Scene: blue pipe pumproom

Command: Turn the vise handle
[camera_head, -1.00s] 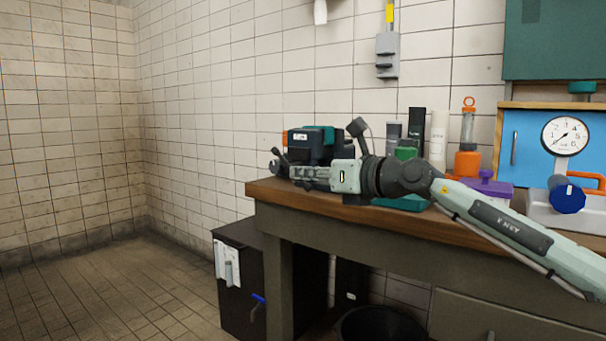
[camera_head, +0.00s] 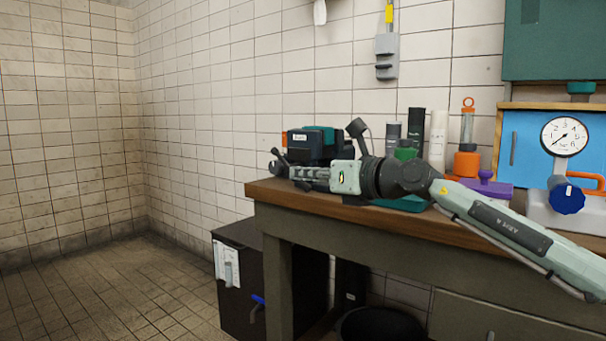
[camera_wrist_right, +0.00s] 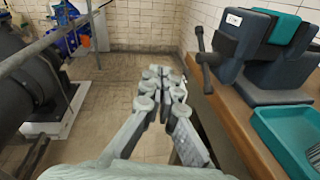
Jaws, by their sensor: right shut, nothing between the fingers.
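The vise (camera_head: 306,142) is dark grey to black with teal parts and stands at the left end of the workbench. It also shows at the upper right of the right wrist view (camera_wrist_right: 262,50). The vise handle (camera_head: 279,156) is a dark bar with knobbed ends on the vise's left side. In the right wrist view the handle (camera_wrist_right: 203,62) stands near upright, right of my fingers. My right gripper (camera_head: 294,173) is shut and empty, in front of the vise and close to the handle. Its fingertips (camera_wrist_right: 165,72) show a visible gap to the handle. My left gripper is out of view.
The wooden workbench (camera_head: 470,232) carries a teal tray (camera_wrist_right: 290,135), an orange-based cylinder (camera_head: 466,163) and a purple-topped object (camera_head: 487,188) right of the vise. A black cabinet (camera_head: 235,290) stands below. The floor left of the bench is clear in the head view.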

